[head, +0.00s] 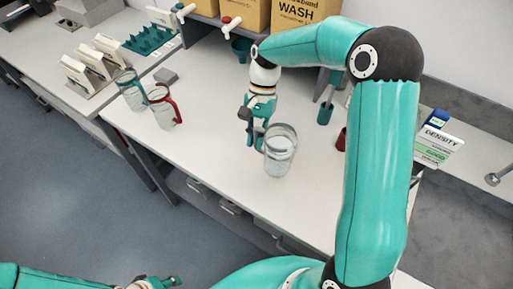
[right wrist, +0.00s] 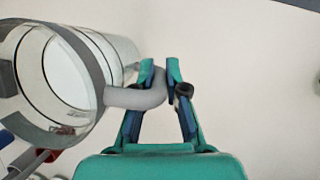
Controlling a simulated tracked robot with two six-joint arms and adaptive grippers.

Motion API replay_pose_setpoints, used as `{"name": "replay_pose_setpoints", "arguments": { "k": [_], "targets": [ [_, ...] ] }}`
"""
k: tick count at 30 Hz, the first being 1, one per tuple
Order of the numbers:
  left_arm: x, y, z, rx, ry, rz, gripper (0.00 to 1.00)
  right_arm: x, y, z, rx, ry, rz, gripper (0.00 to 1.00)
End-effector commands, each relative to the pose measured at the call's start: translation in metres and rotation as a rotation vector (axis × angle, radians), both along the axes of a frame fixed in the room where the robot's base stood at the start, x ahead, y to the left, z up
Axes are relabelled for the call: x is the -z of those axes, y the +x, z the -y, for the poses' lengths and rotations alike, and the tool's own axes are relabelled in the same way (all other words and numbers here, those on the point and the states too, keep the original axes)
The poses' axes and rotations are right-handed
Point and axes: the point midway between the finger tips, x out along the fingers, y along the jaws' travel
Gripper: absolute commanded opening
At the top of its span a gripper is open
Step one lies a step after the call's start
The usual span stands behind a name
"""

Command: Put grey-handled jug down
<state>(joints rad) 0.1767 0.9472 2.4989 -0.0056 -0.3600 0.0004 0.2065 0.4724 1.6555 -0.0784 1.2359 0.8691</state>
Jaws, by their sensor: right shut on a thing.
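The grey-handled jug (head: 281,155) is a clear, roughly upright jug over the right middle of the white bench (head: 225,160). My right gripper (head: 256,138) is shut on its handle, left of the jug in the head view. In the right wrist view, the curved grey handle (right wrist: 130,98) sits between the fingertips (right wrist: 161,75), and the jug's open rim (right wrist: 85,52) faces the camera at left. I cannot tell whether the jug's base touches the bench. My left gripper (head: 163,283) is at the bottom left edge, away from the bench; its jaws are unclear.
A teal-handled jug (head: 130,91) and a red-handled jug (head: 162,106) stand at left. A grey block (head: 166,75) lies behind them. Boxes with taps (head: 230,22) are at the back. A density sign (head: 436,143) stands right. Bench around and left of the held jug is clear.

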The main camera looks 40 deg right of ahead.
Motion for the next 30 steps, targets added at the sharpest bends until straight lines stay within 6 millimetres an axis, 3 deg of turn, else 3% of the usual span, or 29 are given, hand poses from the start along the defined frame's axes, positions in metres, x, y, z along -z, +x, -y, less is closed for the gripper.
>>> {"name": "replay_pose_setpoints", "arguments": {
  "k": [9, 22, 23, 26, 30],
  "targets": [
    [0.034, 0.0, 0.0, 0.0, 0.0, 0.001, 0.36, 0.04, 0.0, 0.0, 0.0, 0.0, 0.001, 0.0],
    [0.035, 0.0, 0.0, 0.0, 0.0, 0.001, 0.36, 0.044, 0.0, 0.0, 0.0, 0.0, 0.0, 0.0],
    [0.035, 0.0, 0.0, 0.0, 0.0, 0.001, 0.36, 0.043, 0.0, 0.0, 0.0, 0.0, 0.0, 0.18],
    [0.034, 0.0, 0.0, 0.0, 0.0, 0.001, 0.36, 0.043, 0.0, 0.0, 0.0, 0.0, 0.0, 0.34],
    [0.034, 0.0, 0.0, 0.0, 0.0, 0.001, 0.36, 0.043, 0.0, 0.0, 0.0, 0.0, 0.0, 0.38]
  ]
}}
